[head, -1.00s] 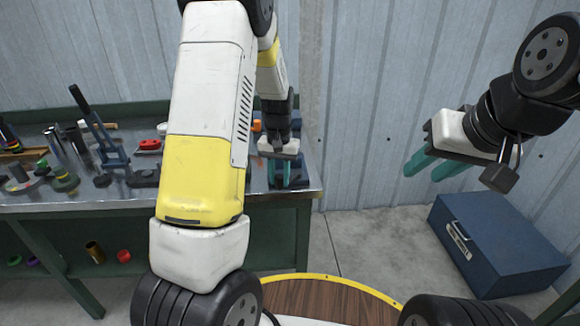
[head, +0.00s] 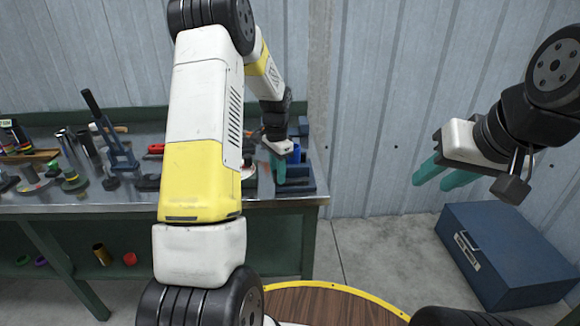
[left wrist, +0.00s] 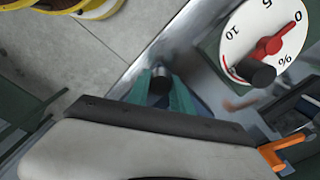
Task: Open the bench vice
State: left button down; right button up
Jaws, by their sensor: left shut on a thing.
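The blue bench vice (head: 300,172) sits at the right end of the metal workbench, partly hidden by my left gripper. My left gripper (head: 279,170) reaches down at its front, with teal fingers. In the left wrist view, the two teal fingers (left wrist: 160,92) stand on either side of a dark round end (left wrist: 161,84), which looks like the vice handle, and are shut on it. Most of the vice is hidden behind the gripper there. My right gripper (head: 440,175) is open and empty, in the air right of the bench.
The workbench (head: 100,200) carries tools, including a blue lever press (head: 112,145). A white dial (left wrist: 265,42) with a red pointer and black knob is close to the left gripper. A blue toolbox (head: 505,255) stands on the floor at right. The floor between is clear.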

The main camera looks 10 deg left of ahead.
pick_arm(q)
jog(key=shift+w+a+m, duration=0.15)
jog(key=shift+w+m, duration=0.25)
jog(key=shift+r, duration=0.1)
jog(key=c, duration=1.1)
grip_release()
notch_tip(320, 180, up, 8)
jog(key=shift+f, duration=0.25)
jog(key=shift+r, duration=0.1)
